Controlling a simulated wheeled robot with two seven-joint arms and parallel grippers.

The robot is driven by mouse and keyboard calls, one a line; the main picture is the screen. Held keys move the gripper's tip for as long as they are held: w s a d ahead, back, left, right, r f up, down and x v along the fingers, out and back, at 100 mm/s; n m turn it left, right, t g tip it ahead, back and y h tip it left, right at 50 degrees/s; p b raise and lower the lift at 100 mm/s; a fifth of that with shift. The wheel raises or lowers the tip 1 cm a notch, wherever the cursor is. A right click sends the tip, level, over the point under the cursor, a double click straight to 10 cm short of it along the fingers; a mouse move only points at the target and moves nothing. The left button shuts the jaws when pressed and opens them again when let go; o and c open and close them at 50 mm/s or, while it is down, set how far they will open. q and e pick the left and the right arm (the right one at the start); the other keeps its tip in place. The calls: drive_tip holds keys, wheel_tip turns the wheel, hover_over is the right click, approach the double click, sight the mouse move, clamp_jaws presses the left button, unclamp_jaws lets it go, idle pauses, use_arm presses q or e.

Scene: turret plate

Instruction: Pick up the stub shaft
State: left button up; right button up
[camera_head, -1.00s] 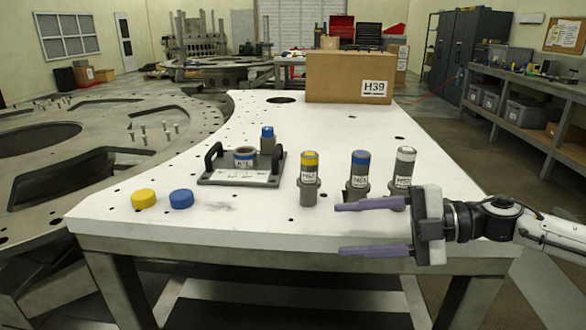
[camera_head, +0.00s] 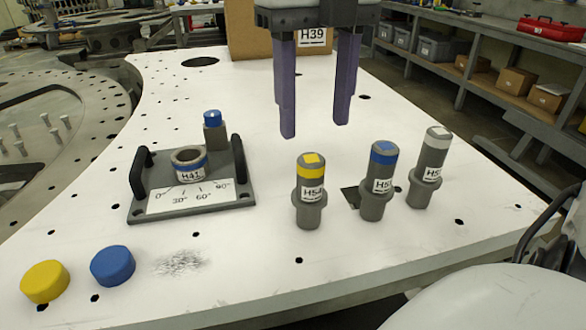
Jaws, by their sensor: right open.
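Three grey stub shafts stand upright in a row on the white table (camera_head: 240,285). One has a yellow band (camera_head: 309,190), one a blue band (camera_head: 378,180) and one a white top (camera_head: 429,167). My right gripper (camera_head: 315,130) points down with its two purple fingers apart and empty. In the picture its fingertips are just above the yellow-banded shaft, touching nothing that I can see. A grey plate fixture (camera_head: 190,205) with two black handles, an angle scale and a blue-banded socket (camera_head: 189,162) lies to the left. My left gripper is not in view.
A yellow cap (camera_head: 44,281) and a blue cap (camera_head: 112,265) lie at the front left. A small blue-topped block (camera_head: 214,131) stands at the fixture's back. A cardboard box (camera_head: 248,38) stands at the back, partly behind my gripper. The front middle is clear.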

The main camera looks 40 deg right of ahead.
sight(311, 158)
drive_tip(key=shift+s+f, duration=0.25)
drive_tip(key=shift+f, duration=1)
drive_tip(key=f, duration=0.5)
drive_tip(key=shift+w+a+f, duration=0.2)
drive_tip(key=shift+a+f, duration=0.05)
drive_tip(key=shift+f, duration=0.1)
clamp_jaws()
drive_tip(key=shift+r, duration=0.1)
